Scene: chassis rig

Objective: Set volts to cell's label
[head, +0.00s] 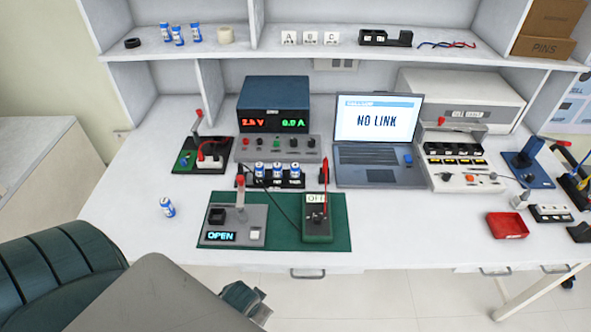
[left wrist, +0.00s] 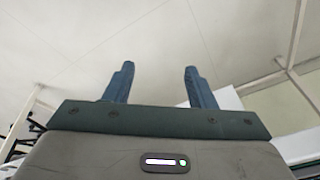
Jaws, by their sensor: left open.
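A power supply (head: 274,104) stands at the back of the bench in the head view. Its red display (head: 252,122) seems to read 2.5 V, and its green display reads 0.0 A. A row of knobs and buttons sits on the grey panel (head: 278,149) below it. A blue and white cell (head: 167,207) lies alone on the bench at the left; its label is too small to read. Several more cells (head: 277,171) stand in a black holder. My left gripper (head: 245,298) is at the bench's front edge, away from these things; the left wrist view shows its fingers (left wrist: 158,88) apart and empty.
A green mat (head: 341,215) holds a fixture reading OPEN (head: 221,236) and a meter reading OFF (head: 317,222). A laptop (head: 378,140) shows NO LINK. A red tray (head: 507,225) is at right. White bench is clear around the lone cell.

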